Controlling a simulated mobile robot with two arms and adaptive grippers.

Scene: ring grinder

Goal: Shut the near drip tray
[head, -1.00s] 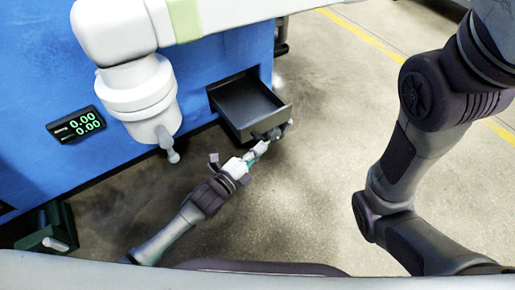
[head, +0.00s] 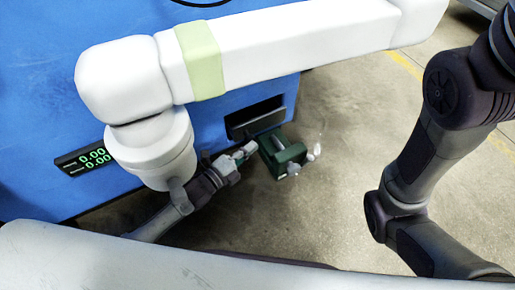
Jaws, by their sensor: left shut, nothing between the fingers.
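The near drip tray (head: 257,127) is a dark drawer low in the blue machine's side, at the upper middle of the head view. Its dark front now lies close to the blue wall, and its inside is hidden. I cannot tell whether it is fully flush. My left gripper (head: 248,149) is shut and empty, just below the tray's front. Whether it touches the tray is unclear. My right arm shows at the right, but its gripper is out of view.
A green vise-like object (head: 284,158) stands below the tray, just right of my left gripper. A white jointed arm with a pale green band (head: 201,58) hangs over the blue machine (head: 40,100). Concrete floor (head: 340,120) to the right is clear.

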